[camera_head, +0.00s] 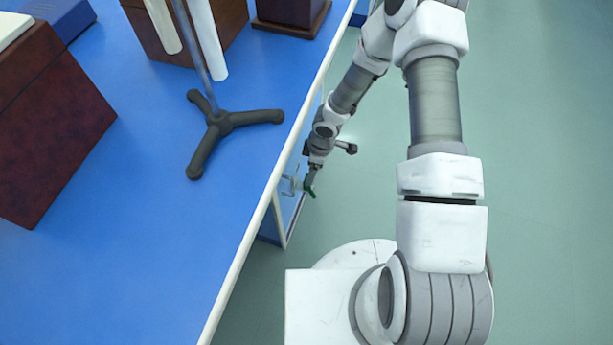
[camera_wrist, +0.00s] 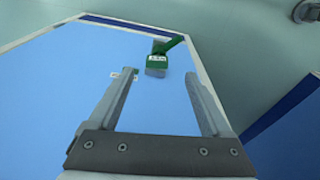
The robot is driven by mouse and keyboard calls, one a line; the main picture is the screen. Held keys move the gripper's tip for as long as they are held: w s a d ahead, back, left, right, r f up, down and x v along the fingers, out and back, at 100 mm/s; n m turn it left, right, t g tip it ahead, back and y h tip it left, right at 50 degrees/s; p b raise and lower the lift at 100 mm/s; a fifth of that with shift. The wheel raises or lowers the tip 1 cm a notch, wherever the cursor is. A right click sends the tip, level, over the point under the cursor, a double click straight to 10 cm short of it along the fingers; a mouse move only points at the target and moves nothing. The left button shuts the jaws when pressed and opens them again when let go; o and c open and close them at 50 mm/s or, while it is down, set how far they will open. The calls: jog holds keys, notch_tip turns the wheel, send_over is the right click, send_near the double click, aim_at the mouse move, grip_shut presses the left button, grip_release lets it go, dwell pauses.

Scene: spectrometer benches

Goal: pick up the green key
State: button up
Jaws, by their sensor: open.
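The green key (camera_wrist: 158,57) shows in the wrist view, near the far end of a light blue panel. It has a green head with a small white label and a green part reaching up to the right. In the wrist view my gripper (camera_wrist: 160,83) is open, with a finger on each side. The key lies beyond the fingertips, roughly between their lines. I cannot tell whether either finger touches it.
The blue bench (camera_head: 140,200) with a white edge runs along the left. On it stand a black tripod stand (camera_head: 222,122) and dark red-brown boxes (camera_head: 50,125). The green floor (camera_head: 550,150) on the right is clear. A small white label (camera_wrist: 122,75) is near the left finger.

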jog(key=shift+w+a+f, duration=0.1)
jog(key=shift+f, duration=0.25)
jog(key=f+b, duration=0.1)
jog(key=f, duration=0.1)
jog(key=a+f+b, duration=0.1)
jog(key=f, duration=0.1)
jog(key=f+b, duration=0.1)
jog(key=f, duration=0.2)
jog(key=shift+w+a+f+b, duration=0.1)
jog(key=shift+w+a+b, duration=0.15)
jog(key=shift+w+b, duration=0.15)
grip_shut()
